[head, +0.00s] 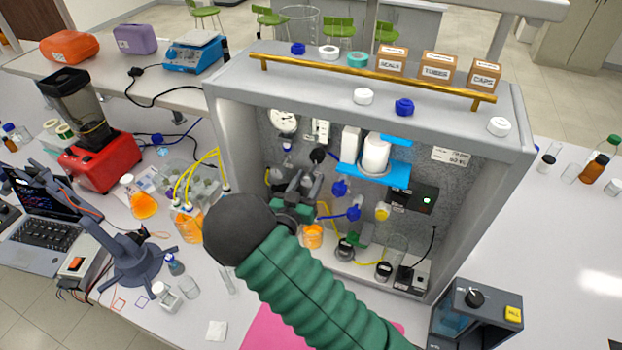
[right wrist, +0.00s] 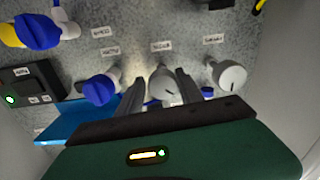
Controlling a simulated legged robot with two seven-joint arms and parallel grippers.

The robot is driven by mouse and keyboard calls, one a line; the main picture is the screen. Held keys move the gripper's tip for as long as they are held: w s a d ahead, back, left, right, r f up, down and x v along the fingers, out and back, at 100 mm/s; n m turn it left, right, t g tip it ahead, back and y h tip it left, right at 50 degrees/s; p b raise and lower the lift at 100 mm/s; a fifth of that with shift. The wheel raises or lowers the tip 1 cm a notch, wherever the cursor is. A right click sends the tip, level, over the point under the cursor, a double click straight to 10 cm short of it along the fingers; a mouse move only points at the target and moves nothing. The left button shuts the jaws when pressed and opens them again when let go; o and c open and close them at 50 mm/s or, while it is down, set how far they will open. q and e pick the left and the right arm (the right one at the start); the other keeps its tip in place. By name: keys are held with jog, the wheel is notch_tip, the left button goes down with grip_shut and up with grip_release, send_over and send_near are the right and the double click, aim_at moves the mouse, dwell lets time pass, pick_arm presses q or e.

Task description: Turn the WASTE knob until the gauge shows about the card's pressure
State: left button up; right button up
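The pressure gauge (head: 284,120) is a white dial at the upper left inside the grey rig; its needle is too small to read. The card (head: 453,157) is on the rig's back panel at the upper right, its writing too small to read surely. My right gripper (right wrist: 160,84) has its two fingers apart, one on each side of a white round knob (right wrist: 164,84) with a dark mark; contact is unclear. The label above this knob is blurred, so I cannot tell whether it is WASTE. In the head view my right arm partly hides this area. My left gripper is out of view.
In the right wrist view, a blue knob (right wrist: 99,89) is left of the fingers and another white knob (right wrist: 229,76) right. The blue bracket (head: 375,175) with a white cylinder (head: 376,153) is close by. A beaker of orange liquid (head: 313,236) stands below.

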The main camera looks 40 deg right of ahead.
jog(key=shift+a+r, duration=0.1)
jog(key=shift+a, duration=0.4)
jog(key=shift+c, duration=1.2)
jog(key=shift+w+a, duration=0.15)
jog(key=shift+a, duration=0.05)
jog(key=shift+c, duration=2.5)
jog(key=shift+s+d, duration=0.25)
jog(key=shift+d, duration=0.15)
grip_shut()
jog(key=shift+w+a, duration=0.15)
jog(key=n, duration=0.2)
jog(key=shift+r+n, duration=0.1)
jog(key=shift+n, duration=0.2)
jog(key=shift+n+p, duration=0.35)
jog(key=shift+n, duration=0.55)
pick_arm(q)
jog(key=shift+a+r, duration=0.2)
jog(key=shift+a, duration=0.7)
